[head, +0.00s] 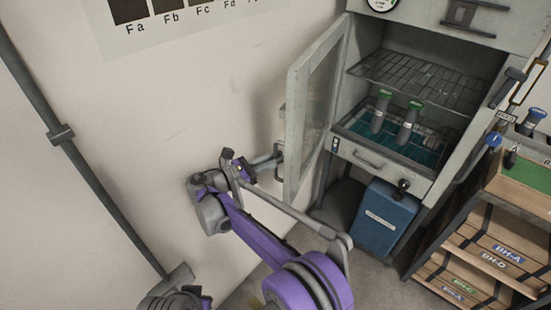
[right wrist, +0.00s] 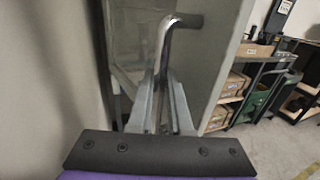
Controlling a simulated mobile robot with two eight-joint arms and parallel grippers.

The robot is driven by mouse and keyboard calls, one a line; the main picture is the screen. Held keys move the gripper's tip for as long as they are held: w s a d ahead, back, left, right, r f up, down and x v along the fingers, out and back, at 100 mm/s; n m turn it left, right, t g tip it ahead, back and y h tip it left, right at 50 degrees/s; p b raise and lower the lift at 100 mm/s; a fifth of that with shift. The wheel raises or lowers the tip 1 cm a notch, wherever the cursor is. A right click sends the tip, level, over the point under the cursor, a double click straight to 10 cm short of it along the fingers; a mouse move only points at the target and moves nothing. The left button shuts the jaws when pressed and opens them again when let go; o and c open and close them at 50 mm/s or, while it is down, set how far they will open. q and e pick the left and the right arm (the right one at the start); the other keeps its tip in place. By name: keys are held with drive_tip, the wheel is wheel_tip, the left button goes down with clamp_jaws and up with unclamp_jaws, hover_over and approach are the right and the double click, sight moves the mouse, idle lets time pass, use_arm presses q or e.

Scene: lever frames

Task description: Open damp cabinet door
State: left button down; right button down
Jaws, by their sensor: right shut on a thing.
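The damp cabinet (head: 421,33) stands at the upper right in the head view. Its grey-framed glass door (head: 298,120) is swung wide open to the left, near the wall, and the shelves inside are exposed. My right gripper (head: 272,160) is at the door's outer side. In the right wrist view, my right gripper (right wrist: 165,92) is shut on the curved metal door handle (right wrist: 164,45), with a finger on each side of it. The handle's lower part is hidden between the fingers. My left gripper cannot be made out.
Green-capped tubes (head: 380,111) stand inside the cabinet below a wire shelf (head: 418,78). A blue bin (head: 377,222) sits underneath. A rack with labelled wooden boxes (head: 490,250) stands at the right. The wall (head: 185,110) is close behind the door and my right arm.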

drive_tip(key=c, duration=0.8)
unclamp_jaws()
drive_tip(key=shift+c, duration=0.2)
drive_tip(key=v, duration=0.7)
drive_tip(key=shift+a, duration=0.2)
drive_tip(key=shift+s, duration=0.15)
